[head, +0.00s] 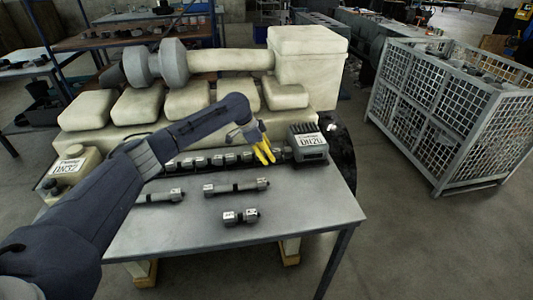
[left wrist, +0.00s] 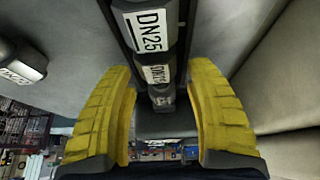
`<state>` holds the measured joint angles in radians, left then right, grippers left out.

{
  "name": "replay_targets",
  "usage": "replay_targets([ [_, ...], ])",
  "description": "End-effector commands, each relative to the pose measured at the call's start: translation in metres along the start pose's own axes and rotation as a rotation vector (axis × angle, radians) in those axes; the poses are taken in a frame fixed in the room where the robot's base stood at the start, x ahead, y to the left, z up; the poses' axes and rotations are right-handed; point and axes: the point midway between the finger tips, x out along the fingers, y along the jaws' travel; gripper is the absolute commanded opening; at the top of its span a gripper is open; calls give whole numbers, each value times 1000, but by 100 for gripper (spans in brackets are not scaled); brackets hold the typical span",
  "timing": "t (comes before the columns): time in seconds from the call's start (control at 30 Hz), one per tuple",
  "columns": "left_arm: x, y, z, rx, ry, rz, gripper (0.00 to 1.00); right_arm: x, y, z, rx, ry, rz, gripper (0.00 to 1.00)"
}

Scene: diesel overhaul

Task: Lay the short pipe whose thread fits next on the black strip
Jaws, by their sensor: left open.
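The black strip (head: 284,155) runs along the back of the grey table and carries a row of short grey pipe parts (head: 216,160). Three loose grey pipe pieces lie in front: one at left (head: 160,196), a longer one in the middle (head: 236,187), and a short one nearest the front (head: 240,216). My left gripper (head: 265,160), with yellow fingers, hangs over the strip's right end. In the left wrist view its open fingers (left wrist: 158,80) stand either side of a line of parts labelled DN25 (left wrist: 150,30). I cannot tell whether they touch. My right gripper is not in view.
A grey block labelled DN20 (head: 308,143) stands at the table's back right, close to the gripper. A pale container labelled DN25 (head: 70,165) is at the left. A large cream engine (head: 190,100) rises behind. The table's front right is clear.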

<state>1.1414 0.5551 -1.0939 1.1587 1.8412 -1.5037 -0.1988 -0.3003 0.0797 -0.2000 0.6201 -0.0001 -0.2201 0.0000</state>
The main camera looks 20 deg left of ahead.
Motion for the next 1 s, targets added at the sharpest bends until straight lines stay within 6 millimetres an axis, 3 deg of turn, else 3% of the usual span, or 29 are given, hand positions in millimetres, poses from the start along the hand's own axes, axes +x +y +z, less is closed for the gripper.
replay_targets([
  [0.27, -12, -1, 1, -1, -1, -2, 54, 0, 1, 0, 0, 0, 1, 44],
  [0.7, -85, -1, 0, 1, 0, -2, 54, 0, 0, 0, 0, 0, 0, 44],
  [1.0, -115, 0, 0, 0, 1, 0, 54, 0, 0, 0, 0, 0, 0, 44],
])
